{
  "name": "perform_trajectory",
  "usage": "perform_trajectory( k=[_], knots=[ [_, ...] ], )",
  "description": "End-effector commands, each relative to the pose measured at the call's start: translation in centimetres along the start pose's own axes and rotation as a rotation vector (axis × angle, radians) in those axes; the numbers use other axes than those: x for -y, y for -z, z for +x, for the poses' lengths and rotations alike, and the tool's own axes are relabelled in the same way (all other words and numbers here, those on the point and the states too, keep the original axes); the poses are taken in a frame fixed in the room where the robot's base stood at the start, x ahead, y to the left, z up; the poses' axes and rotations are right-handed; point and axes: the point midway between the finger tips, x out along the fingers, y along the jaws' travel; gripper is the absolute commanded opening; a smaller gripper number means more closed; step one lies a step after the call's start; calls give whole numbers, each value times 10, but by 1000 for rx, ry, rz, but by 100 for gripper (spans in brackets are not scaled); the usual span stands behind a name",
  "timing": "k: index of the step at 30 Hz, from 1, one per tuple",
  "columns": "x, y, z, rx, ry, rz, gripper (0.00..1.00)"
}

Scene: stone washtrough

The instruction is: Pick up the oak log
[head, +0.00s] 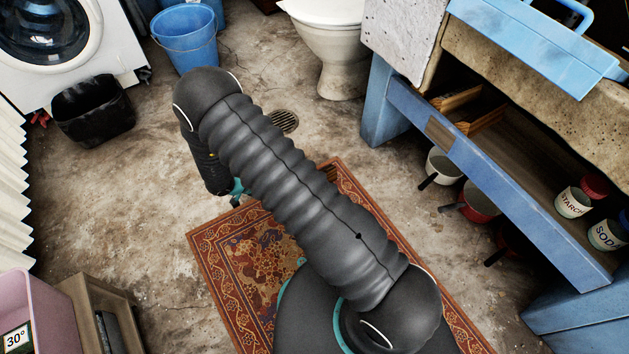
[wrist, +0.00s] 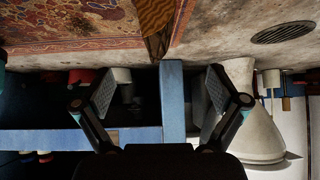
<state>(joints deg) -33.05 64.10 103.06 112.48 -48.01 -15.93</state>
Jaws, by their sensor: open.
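The oak log (wrist: 155,18), a brown piece with wood grain, shows at the top middle of the wrist view, cut off by the frame's edge. It lies at the rug's border. In the head view only a small bit of what looks like the log (head: 331,172) shows behind my arm. My gripper (wrist: 160,92) is open, with nothing between its fingers. The log appears beyond the fingertips and apart from them. In the head view my gripper (head: 237,189) is mostly hidden under my wrist, left of the log.
A patterned rug (head: 222,250) lies on the concrete floor. A toilet (head: 335,50), blue bucket (head: 187,42), black bin (head: 92,110) and floor drain (head: 284,121) are farther back.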

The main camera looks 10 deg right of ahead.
Motion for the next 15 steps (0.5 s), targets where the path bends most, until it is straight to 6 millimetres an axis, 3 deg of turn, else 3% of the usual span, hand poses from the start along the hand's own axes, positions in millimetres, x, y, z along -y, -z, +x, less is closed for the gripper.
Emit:
perform_trajectory(
  k=[5, 15],
  knots=[
    [-7, -4, 19, -15, -24, -1, 96],
    [-8, -4, 77, -13, -21, -2, 96]
  ],
)
